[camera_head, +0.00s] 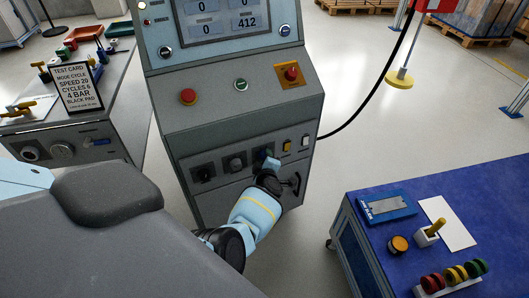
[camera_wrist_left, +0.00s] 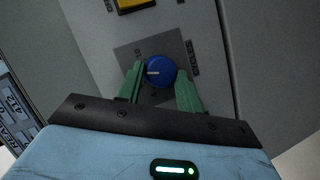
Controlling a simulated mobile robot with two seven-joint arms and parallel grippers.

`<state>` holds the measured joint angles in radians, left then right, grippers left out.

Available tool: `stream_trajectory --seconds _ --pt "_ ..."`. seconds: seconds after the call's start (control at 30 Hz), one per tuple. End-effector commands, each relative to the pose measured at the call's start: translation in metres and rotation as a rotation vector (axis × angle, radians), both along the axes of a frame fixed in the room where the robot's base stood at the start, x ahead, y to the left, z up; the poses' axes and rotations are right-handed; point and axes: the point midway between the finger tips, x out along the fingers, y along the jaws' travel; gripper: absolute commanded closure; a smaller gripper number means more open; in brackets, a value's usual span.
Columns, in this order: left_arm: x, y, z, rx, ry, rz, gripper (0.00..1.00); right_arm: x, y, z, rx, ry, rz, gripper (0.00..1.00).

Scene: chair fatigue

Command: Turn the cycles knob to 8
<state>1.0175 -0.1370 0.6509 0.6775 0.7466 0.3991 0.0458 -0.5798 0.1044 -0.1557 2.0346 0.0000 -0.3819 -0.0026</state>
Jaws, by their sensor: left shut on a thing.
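The blue cycles knob (camera_wrist_left: 161,71) sits on a dark square plate with printed lettering on the grey console (camera_head: 232,92). Its white pointer mark faces left in the left wrist view; the scale numbers are too small to read surely. My right gripper is out of view.
Two dark knobs (camera_head: 235,163) are left of my gripper, and a yellow switch (camera_head: 287,147) is to its right. A red button (camera_head: 188,96) and red switch (camera_head: 291,73) sit above. A test card (camera_head: 78,88) reads "CYCLES 6". A blue-topped cart (camera_head: 480,200) stands right.

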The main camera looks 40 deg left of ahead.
Motion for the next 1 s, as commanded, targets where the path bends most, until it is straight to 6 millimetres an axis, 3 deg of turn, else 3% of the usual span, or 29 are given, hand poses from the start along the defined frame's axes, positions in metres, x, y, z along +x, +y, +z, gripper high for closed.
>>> stream_trajectory --seconds 0.43,0.47,0.6,1.0 --pt "-0.0003 0.0001 -0.0009 0.002 0.009 0.000 0.87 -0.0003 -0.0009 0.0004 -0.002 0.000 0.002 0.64" --pt "-0.0003 0.0001 -0.0009 0.002 0.009 0.000 0.63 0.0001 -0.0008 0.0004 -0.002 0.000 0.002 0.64" --pt "-0.0003 0.0002 -0.0007 0.003 0.009 0.001 0.44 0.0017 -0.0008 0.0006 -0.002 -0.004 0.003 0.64" --pt "-0.0048 -0.0045 0.0032 0.004 0.007 0.000 0.43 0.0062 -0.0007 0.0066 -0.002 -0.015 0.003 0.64"
